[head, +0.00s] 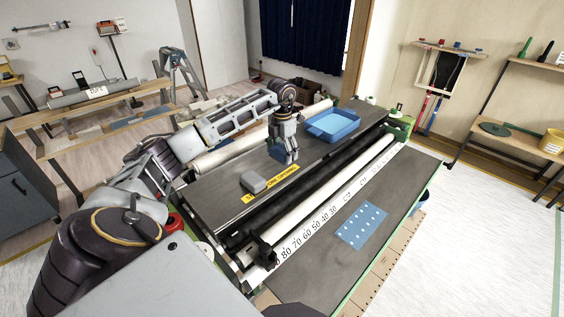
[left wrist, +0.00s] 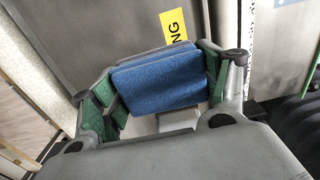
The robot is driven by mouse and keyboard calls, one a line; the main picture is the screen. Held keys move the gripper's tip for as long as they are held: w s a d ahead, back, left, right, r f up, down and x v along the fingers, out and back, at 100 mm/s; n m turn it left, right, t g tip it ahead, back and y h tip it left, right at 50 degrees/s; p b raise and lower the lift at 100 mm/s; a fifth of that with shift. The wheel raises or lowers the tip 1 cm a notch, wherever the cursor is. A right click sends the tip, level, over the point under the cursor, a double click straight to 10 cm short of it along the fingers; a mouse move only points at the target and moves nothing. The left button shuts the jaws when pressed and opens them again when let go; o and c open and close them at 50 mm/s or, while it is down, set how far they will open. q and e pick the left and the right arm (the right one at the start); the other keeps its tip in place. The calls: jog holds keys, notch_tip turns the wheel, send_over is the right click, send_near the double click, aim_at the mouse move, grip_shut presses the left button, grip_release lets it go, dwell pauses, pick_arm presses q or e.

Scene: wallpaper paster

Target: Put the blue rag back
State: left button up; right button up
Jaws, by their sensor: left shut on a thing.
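My left gripper (head: 285,154) is over the grey top of the pasting machine, near its yellow warning label (head: 283,177). In the left wrist view the blue rag (left wrist: 158,82) sits between the green-padded fingers of the left gripper (left wrist: 160,90), which are shut on it. The rag looks like a thick folded pad; a grey edge shows just behind it. In the head view the rag is mostly hidden by the gripper. A blue tray (head: 333,125) lies on the machine top, right of the gripper. My right gripper is in neither view.
A white roller (head: 340,182) runs along the machine in front. A blue dotted sheet (head: 362,225) lies on the front board.

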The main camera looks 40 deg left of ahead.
aim_at(282, 169)
pick_arm(q)
jog(key=shift+f, duration=1.5)
jog(key=shift+f+p, duration=0.45)
jog(key=shift+f, duration=0.3)
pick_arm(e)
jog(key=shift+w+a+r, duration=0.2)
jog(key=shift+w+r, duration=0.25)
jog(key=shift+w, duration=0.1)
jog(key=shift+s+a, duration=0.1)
pick_arm(q)
jog(key=shift+f, duration=0.25)
jog(key=o, duration=1)
jog(key=shift+o, duration=0.3)
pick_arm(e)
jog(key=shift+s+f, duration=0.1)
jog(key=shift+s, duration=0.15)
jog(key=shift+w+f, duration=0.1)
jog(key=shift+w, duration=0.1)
